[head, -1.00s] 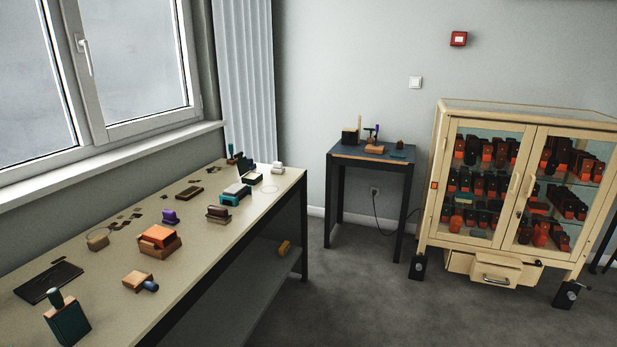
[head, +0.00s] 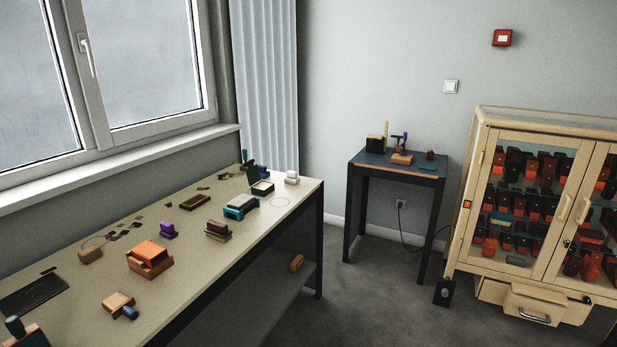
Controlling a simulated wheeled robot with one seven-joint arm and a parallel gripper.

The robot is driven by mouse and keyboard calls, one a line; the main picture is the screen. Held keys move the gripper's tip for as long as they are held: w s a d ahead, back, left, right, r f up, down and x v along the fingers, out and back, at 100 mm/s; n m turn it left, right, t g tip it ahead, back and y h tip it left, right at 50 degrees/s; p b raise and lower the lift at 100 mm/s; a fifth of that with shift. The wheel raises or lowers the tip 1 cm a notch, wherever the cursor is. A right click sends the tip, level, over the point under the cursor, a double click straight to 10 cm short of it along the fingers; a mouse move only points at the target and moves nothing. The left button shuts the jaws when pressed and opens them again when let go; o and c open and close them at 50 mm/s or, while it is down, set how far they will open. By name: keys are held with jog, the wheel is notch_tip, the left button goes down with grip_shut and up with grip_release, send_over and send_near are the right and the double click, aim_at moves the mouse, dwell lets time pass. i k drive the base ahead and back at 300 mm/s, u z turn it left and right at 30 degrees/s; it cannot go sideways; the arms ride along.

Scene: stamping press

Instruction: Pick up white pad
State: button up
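A small white block-like thing (head: 292,177), which looks like the white pad, sits at the far right end of the long bench top (head: 284,214). It appears to have a greyish lower part, but it is too small to tell more. Nothing covers it in this view. A dark open box (head: 263,188) stands to its left, apart from it. My gripper is not in view.
On the bench are a teal-and-grey piece (head: 240,207), an orange block (head: 149,258) and several other small pieces. A small dark table (head: 377,166) stands against the wall, and a cream glass cabinet (head: 478,193) is at right. Grey floor (head: 362,300) lies open between.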

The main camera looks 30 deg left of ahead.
aim_at(292, 179)
jog(key=u, duration=0.1)
jog(key=i, duration=1.15)
jog(key=u, duration=0.45)
jog(key=i, duration=1.2)
jog(key=u, duration=1.3)
jog(key=i, duration=1.05)
jog(key=u, duration=0.55)
